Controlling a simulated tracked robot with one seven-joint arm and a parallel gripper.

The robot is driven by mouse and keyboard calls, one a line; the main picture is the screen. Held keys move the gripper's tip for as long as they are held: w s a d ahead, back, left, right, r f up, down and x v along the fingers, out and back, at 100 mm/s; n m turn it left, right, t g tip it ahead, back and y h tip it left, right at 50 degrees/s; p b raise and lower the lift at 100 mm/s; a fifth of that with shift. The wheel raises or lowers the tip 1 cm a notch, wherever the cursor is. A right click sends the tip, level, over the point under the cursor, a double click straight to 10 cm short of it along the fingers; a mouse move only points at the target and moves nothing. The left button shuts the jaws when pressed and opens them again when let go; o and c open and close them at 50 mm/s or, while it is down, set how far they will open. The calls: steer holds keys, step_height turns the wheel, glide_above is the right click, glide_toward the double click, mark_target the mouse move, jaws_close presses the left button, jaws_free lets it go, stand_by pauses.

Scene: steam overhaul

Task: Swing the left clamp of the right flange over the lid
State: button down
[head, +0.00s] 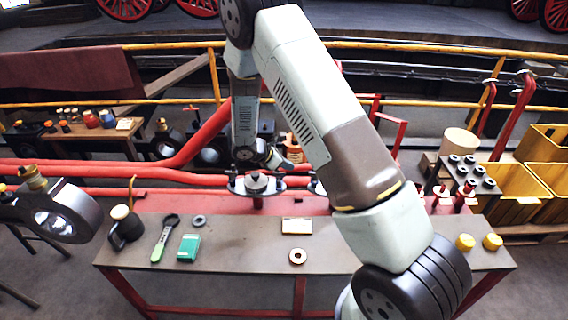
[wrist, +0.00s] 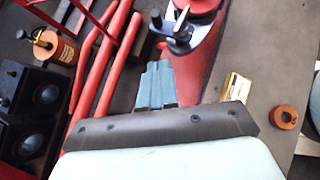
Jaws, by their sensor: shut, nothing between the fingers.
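My gripper (head: 280,162) is low over the pipe side of the bench, to the right of the left flange (head: 242,186). In the wrist view its grey-blue fingers (wrist: 158,68) are shut and empty. The right flange (head: 316,188) is mostly hidden behind my arm in the head view. In the wrist view its pale rim (wrist: 207,45) shows at the top, with a red round part (wrist: 200,6) cut off by the picture edge. A dark blue clamp (wrist: 178,40) stands at its near side, just beyond my fingertips. Contact, and whether the clamp covers the lid, I cannot tell.
Red pipes (head: 110,172) run behind the bench (head: 225,255). A bottle (head: 293,150) stands behind my gripper.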

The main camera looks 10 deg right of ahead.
steer(key=w+d+f, duration=0.2)
steer(key=d+f, duration=0.1)
steer(key=d, duration=0.4)
steer(key=shift+d+f, duration=0.4)
steer(key=shift+w+a, duration=0.15)
